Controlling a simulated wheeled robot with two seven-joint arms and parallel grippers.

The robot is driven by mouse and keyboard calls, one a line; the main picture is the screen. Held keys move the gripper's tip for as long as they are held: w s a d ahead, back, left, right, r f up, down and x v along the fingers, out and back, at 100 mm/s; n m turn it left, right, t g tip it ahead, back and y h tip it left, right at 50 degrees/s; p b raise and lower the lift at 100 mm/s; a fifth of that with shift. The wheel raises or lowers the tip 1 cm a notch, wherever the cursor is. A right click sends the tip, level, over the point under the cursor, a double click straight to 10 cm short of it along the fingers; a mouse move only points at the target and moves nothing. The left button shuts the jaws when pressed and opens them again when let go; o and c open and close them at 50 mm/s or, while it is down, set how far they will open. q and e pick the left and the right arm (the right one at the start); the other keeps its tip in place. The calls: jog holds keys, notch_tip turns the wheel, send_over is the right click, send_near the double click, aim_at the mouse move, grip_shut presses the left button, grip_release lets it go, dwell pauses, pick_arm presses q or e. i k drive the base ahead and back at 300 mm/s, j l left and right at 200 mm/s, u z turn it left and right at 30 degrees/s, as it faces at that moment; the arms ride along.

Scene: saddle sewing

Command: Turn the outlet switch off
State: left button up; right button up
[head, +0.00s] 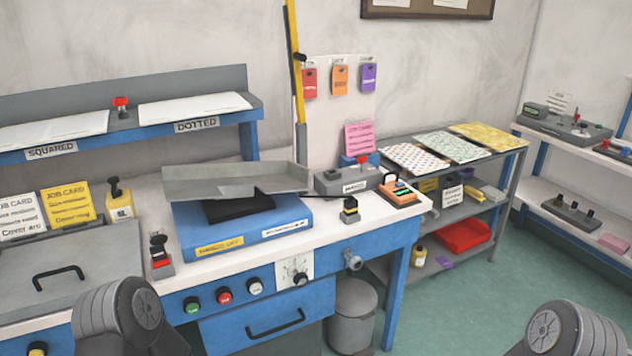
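No part in view is clearly labelled as the outlet switch. A grey box (338,184) with a small label and a red-topped part sits at the back right of the blue workbench, and a dark cable (318,196) runs to it from the blue machine (245,237). A small block with a red base and black lever (161,262) stands at the bench's front edge. Only rounded grey links of my two arms show, at the bottom left and bottom right. Neither gripper's fingers are visible.
An orange device (400,192) and a black-and-yellow block (349,210) stand on the bench. A grey tray (235,182) tops the blue machine. Push buttons and a dial (294,273) line the bench front. A grey bin (352,318) stands below; floor to the right is clear.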

aim_at(361, 159)
jog(key=i+l+z, duration=0.1)
jog(key=i+l, duration=0.6)
jog(key=i+l+z, duration=0.1)
jog(key=i+l, duration=0.55)
jog(key=i, duration=0.15)
